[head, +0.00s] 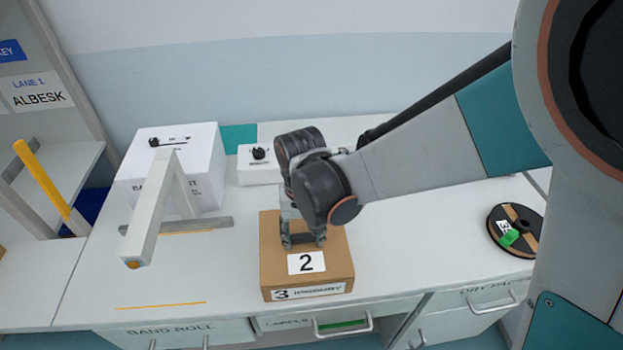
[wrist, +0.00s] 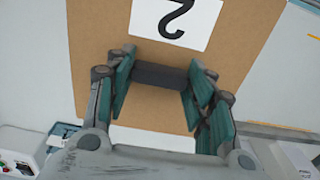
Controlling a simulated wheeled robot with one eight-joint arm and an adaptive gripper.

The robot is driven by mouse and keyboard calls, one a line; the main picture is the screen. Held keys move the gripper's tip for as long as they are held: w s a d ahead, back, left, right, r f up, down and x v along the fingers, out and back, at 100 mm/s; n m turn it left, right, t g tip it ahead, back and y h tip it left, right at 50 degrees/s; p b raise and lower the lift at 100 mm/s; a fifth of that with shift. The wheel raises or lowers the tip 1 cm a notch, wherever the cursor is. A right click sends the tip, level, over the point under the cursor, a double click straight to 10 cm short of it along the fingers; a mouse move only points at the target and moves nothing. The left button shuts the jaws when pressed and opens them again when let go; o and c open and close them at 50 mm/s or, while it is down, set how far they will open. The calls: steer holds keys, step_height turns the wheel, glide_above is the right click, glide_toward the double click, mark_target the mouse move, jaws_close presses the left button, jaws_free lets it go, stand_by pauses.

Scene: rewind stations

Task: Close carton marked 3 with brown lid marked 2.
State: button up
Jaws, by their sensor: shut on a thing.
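The brown lid marked 2 (head: 336,255) lies flat over the carton marked 3 (head: 307,291), its edges roughly in line with the carton's. I cannot tell whether any gap is left between them. The carton's front bears a white label with a 3 and a name. My gripper (head: 303,241) points down at the lid's middle, behind the number 2. In the wrist view the lid (wrist: 100,40) fills the centre, and the gripper (wrist: 160,88) is shut on the lid's dark bar handle (wrist: 160,76). The inside of the carton is hidden.
A white box (head: 185,165) and a white A-shaped stand (head: 152,215) are at the left. A small white box with a black knob (head: 258,165) stands behind the carton. A dark reel with a green clip (head: 515,230) lies at the right. The counter right of the carton is clear.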

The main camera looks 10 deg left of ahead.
steer(key=shift+f+b, duration=0.3)
steer(key=shift+f, duration=0.1)
steer(key=o, duration=1.1)
steer(key=shift+o, duration=0.2)
steer(key=shift+r, duration=0.15)
